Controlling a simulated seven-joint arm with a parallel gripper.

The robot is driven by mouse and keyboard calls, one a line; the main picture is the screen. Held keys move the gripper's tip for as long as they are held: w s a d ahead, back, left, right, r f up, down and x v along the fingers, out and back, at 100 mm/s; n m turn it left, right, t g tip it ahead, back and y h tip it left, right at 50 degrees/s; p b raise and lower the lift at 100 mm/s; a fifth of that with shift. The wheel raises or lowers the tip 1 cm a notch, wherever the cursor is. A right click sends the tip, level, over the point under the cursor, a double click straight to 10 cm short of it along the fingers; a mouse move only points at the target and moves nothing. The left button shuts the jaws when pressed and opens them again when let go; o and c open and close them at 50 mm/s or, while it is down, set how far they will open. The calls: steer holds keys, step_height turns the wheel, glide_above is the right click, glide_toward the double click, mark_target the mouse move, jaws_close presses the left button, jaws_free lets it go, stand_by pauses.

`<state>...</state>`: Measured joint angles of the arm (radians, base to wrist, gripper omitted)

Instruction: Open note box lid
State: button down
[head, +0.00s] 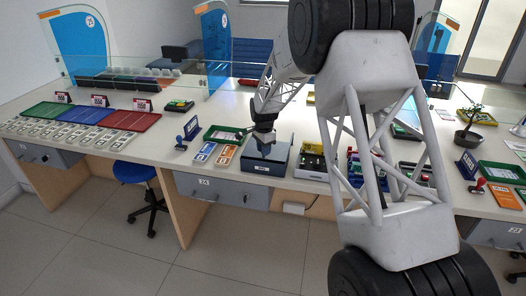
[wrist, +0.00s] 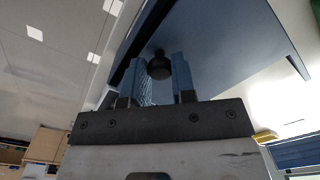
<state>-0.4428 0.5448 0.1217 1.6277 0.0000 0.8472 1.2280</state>
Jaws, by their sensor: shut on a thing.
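The note box (head: 262,168) is a blue-grey box with a small label on its front, standing near the front edge of the counter. In the wrist view its blue lid (wrist: 225,45) fills the upper middle, with a round black knob (wrist: 159,66) on it. My gripper (head: 264,146) is over the box in the head view. In the wrist view its two blue fingers (wrist: 162,75) are on either side of the knob, shut on it. I cannot tell from these frames whether the lid is raised off the box.
Orange and white cards (head: 224,155) and a green tray (head: 222,134) lie left of the box. A black tray of small items (head: 311,161) stands close on its right. A drawer (head: 222,190) is under the counter. Glass screens stand behind.

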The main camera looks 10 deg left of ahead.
steer(key=w, duration=0.9)
steer(key=shift+w, duration=0.15)
steer(key=c, duration=0.9)
jaws_free()
steer(key=shift+c, duration=0.2)
steer(key=shift+r, duration=0.15)
step_height(320, 180, up, 8)
steer(key=shift+f, duration=0.25)
steer(key=shift+d+r, duration=0.1)
